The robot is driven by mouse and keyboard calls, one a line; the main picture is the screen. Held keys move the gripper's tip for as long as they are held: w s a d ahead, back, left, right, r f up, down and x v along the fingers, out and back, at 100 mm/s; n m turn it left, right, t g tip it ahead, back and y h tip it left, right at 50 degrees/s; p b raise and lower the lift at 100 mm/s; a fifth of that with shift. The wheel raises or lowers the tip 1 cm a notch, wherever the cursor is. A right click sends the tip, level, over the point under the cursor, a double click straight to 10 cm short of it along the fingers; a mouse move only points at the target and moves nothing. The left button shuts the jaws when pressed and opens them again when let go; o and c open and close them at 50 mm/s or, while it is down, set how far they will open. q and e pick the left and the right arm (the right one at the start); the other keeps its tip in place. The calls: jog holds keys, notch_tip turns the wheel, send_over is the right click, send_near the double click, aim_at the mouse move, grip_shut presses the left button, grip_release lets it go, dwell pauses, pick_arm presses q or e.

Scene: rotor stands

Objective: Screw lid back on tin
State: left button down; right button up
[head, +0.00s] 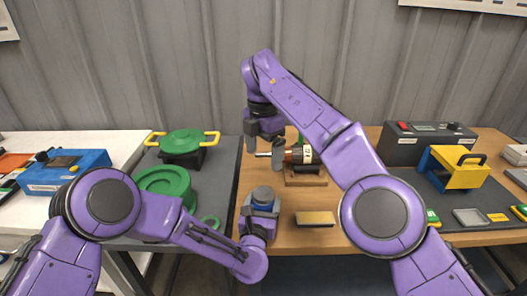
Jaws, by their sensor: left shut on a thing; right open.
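A small round tin (262,193) with a dark grey top stands near the front left of the wooden bench. My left gripper (260,206) is shut on it from the front, and its fingers hide the tin's lower part. I cannot tell whether the dark top is the lid or how it sits. My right gripper (264,153) points down with its fingers apart, behind and above the tin. It holds nothing that I can see and does not touch the tin.
A rotor (301,155) on a wooden stand (305,177) is close to the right gripper. Green parts (165,184) are on the grey table at left. A yellow-blue box (458,168) stands at right.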

pick_arm(q)
grip_release()
jog(key=s, duration=0.3)
jog(key=s+a+b, duration=0.1)
jog(key=s, duration=0.2)
jog(key=s+b, duration=0.1)
jog(key=s, duration=0.2)
jog(key=shift+s+a+f, duration=0.1)
jog(key=shift+a, duration=0.25)
jog(key=shift+s+a, duration=0.1)
jog(key=shift+s, duration=0.5)
